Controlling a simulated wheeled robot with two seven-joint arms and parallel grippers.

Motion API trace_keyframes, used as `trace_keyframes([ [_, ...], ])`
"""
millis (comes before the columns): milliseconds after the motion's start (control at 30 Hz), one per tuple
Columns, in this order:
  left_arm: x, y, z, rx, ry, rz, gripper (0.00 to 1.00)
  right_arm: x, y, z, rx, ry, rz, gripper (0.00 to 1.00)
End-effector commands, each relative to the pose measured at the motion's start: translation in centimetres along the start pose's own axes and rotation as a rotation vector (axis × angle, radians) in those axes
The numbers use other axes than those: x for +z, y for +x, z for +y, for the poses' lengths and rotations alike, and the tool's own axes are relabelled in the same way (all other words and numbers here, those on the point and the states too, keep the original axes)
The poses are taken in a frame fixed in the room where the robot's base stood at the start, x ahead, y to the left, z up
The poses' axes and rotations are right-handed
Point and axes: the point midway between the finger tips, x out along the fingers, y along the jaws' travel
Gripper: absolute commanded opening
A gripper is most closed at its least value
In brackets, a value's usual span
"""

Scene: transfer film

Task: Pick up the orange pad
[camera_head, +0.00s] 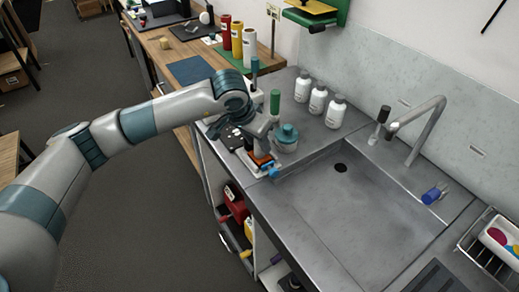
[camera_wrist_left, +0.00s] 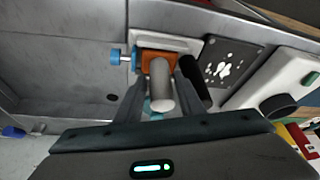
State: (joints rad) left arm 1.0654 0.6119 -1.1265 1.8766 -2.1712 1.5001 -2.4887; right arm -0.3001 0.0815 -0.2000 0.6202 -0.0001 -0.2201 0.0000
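The orange pad (camera_head: 262,160) sits on a pale base with a blue knob, at the near-left corner of the sink counter. In the left wrist view the orange pad (camera_wrist_left: 153,56) is partly hidden behind a pale grey upright cylinder (camera_wrist_left: 161,88), which appears to rise from it. My left gripper (camera_head: 260,145) is right above the pad, pointing down. In the left wrist view my left gripper (camera_wrist_left: 163,76) has its fingers apart, one on each side of the cylinder. Gaps show beside it, and I cannot tell of any contact. My right gripper is not in view.
A teal-lidded jar (camera_head: 286,138) stands close to the gripper's right. A green cylinder (camera_head: 275,102) and white bottles (camera_head: 318,98) stand behind. The sink basin (camera_head: 350,205) is empty. A dark plate with white marks (camera_wrist_left: 227,62) lies beside the pad's base.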

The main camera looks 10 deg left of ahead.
Motion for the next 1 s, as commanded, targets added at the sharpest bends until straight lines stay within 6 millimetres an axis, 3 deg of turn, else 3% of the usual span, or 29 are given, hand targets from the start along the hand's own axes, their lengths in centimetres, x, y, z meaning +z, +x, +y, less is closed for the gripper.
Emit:
trace_keyframes([
  [233, 0.1, 2.5, 0.0, 0.001, -0.001, -0.002, 0.35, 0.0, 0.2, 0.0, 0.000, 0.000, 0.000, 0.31],
  [733, 0.0, 2.6, -0.1, 0.000, -0.001, -0.001, 0.35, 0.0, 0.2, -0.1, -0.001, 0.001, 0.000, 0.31],
  [867, 0.0, 2.6, -0.1, 0.000, -0.001, -0.001, 0.04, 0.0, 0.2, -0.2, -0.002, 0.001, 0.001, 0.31],
  [1000, 0.0, 2.6, -0.1, 0.000, -0.001, 0.000, 0.03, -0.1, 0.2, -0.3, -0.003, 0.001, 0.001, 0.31],
])
